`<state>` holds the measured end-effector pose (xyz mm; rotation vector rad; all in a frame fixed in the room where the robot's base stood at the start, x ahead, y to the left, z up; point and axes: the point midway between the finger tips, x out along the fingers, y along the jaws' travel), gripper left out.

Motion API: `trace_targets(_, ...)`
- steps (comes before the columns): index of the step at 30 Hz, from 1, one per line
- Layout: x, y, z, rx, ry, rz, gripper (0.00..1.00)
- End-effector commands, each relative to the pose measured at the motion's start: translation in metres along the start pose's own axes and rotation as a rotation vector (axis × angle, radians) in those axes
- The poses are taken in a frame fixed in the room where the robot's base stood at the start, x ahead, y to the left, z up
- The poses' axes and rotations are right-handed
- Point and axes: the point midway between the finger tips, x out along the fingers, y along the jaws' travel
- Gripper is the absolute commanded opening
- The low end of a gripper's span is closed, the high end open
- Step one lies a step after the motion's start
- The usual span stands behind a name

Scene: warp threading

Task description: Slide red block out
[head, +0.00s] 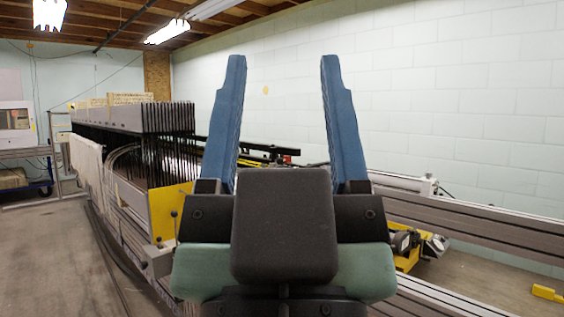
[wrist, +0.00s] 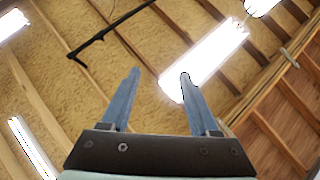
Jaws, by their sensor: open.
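My gripper (head: 283,57) stands upright in the middle of the head view, its two blue fingers wide apart with nothing between them. In the wrist view my gripper (wrist: 160,73) points up at the ceiling, open and empty. I cannot make out a red block for certain. A small red patch (head: 289,151) shows at the end of a dark bar behind the fingers, too small to identify. My gripper hides part of the machine behind it.
A long machine with a row of dark upright plates (head: 165,118) stands at the left. Grey rails (head: 480,228) run along the right, with a yellow-framed part (head: 415,243) beside them. A yellow piece (head: 547,293) lies on the floor at right. Floor at left is clear.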

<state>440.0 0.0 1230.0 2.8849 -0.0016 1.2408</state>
Motion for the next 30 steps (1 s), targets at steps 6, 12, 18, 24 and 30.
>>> trace_targets(6, 0.022, 0.000, -0.021, 0.000, 0.000, 0.000, 0.21)
trace_targets(12, 0.065, 0.000, -0.061, 0.000, 0.000, 0.000, 0.00)
trace_targets(18, 0.115, 0.000, -0.109, 0.001, 0.000, -0.001, 0.00)
trace_targets(24, 0.164, 0.000, -0.155, 0.001, 0.000, -0.002, 0.00)
trace_targets(30, 0.206, -0.001, -0.196, 0.001, 0.000, -0.002, 0.00)
